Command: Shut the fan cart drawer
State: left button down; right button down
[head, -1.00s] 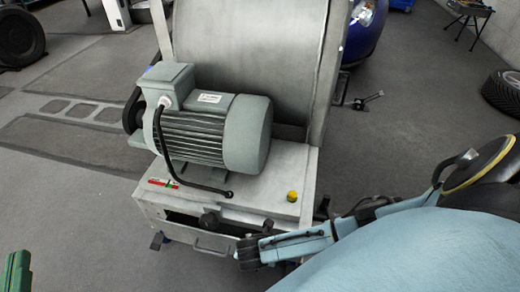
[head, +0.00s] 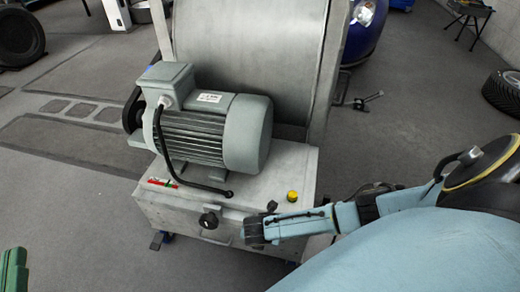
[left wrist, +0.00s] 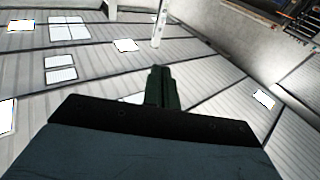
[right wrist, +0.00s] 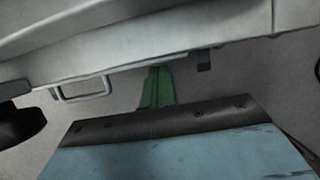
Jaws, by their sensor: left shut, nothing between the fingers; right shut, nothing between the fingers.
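The fan cart (head: 290,165) stands in the middle of the head view. Its drawer (head: 190,229) lies at the front, below the top plate, and looks flush or nearly flush with the cart. No dark gap shows above it. In the right wrist view the drawer's wire handle (right wrist: 88,98) hangs at the left. My right gripper (right wrist: 158,88) is shut and empty, close by the cart front, right of the handle; I cannot tell if it touches. My arm hides it in the head view. My left gripper (head: 14,272) is shut and empty, away from the cart.
A grey motor (head: 210,130) with a black cable sits on the cart, before a large drum (head: 250,60). A black knob (head: 208,220) is on the cart front. A yellow button (head: 292,195) is on top. A tyre (head: 505,92) lies far right.

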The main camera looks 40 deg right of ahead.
pick_arm(q)
jog(key=shift+f, duration=0.15)
pick_arm(e)
jog(key=shift+w+d, duration=0.2)
jog(key=shift+d, duration=0.1)
pick_arm(q)
jog(key=shift+a, duration=0.1)
